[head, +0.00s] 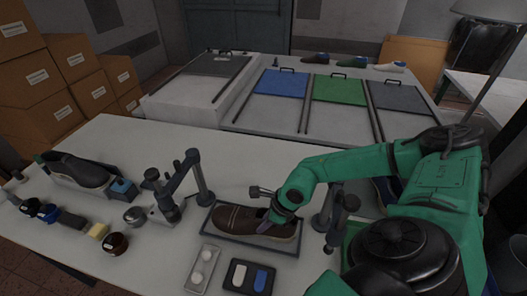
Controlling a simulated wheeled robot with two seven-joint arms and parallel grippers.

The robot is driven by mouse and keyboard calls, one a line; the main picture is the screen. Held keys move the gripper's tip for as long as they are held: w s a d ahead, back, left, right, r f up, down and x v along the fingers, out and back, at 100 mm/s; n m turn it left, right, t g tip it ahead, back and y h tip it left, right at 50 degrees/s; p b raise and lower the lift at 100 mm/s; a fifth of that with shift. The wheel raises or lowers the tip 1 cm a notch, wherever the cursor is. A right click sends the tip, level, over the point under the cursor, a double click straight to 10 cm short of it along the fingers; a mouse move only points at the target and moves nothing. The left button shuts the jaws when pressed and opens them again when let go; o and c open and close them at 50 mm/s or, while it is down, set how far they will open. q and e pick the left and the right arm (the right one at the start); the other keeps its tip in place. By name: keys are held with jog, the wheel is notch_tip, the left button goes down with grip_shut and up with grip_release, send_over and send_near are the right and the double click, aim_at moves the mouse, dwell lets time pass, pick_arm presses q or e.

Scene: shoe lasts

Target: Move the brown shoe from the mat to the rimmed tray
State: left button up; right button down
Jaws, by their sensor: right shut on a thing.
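The brown shoe (236,218) lies within the outline of a dark rimmed tray (250,244) at the front middle of the table. I cannot tell whether its sole rests fully on the tray floor. My right gripper (266,224) comes down from the right and is shut on the shoe at its right part, hiding some of it. A green surface (351,236), perhaps the mat, shows partly behind my right arm; most of it is hidden. My left gripper is not in view.
A dark jointed stand (200,182) stands close left of the tray, and another (338,222) close right. A black shoe (80,170) sits in a holder at the left. A light tray (202,268) and a dark tray (248,277) lie in front. The table behind is clear.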

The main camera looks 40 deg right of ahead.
jog(key=c, duration=0.8)
grip_release()
jog(key=shift+o, duration=0.2)
jog(key=shift+f, duration=0.1)
jog(key=shift+s, duration=0.1)
jog(key=b+v, duration=0.2)
jog(key=v, duration=1.2)
jog(key=shift+r, duration=0.35)
